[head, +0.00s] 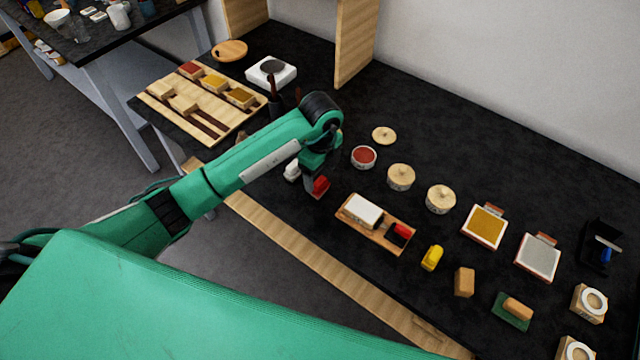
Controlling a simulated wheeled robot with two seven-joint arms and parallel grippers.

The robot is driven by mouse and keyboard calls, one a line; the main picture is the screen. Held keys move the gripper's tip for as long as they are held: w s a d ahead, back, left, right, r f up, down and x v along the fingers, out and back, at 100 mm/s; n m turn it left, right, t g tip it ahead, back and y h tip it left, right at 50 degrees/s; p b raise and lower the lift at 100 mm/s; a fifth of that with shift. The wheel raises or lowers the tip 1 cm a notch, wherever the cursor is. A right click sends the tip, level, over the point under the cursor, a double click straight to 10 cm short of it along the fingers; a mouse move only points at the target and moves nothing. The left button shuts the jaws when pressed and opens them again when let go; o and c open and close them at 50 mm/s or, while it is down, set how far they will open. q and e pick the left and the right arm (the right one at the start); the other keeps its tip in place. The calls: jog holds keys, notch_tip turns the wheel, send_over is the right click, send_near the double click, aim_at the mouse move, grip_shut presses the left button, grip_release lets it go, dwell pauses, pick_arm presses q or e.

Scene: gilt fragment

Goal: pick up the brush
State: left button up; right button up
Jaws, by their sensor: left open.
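No brush shows clearly. Dark upright handles (271,82), perhaps of brushes, stand behind my left arm, and their lower part is partly hidden by it. My left gripper (311,188) points down over the black table, open. A small red object (321,186) is right beside its fingers, and a small white object (292,171) is just to their left. I cannot tell whether the fingers touch either one. My right gripper is out of view.
A wooden tray (160,113) with small blocks lies at the back left, near a white scale-like box (284,75). A small wooden tray (364,227) holds a white block. Round tins (401,178), a yellow object (431,257) and framed pads (485,226) are to the right. Wooden panels (355,42) rise behind.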

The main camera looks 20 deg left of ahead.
aim_at(320, 181)
pick_arm(q)
notch_tip(320, 181, down, 4)
jog(key=shift+a+r+p, duration=0.1)
jog(key=shift+r+p, duration=0.15)
jog(key=shift+p, duration=0.5)
jog(key=shift+f, duration=0.4)
jog(key=shift+c, duration=0.2)
jog(key=c, duration=1)
jog(key=shift+r, duration=0.15)
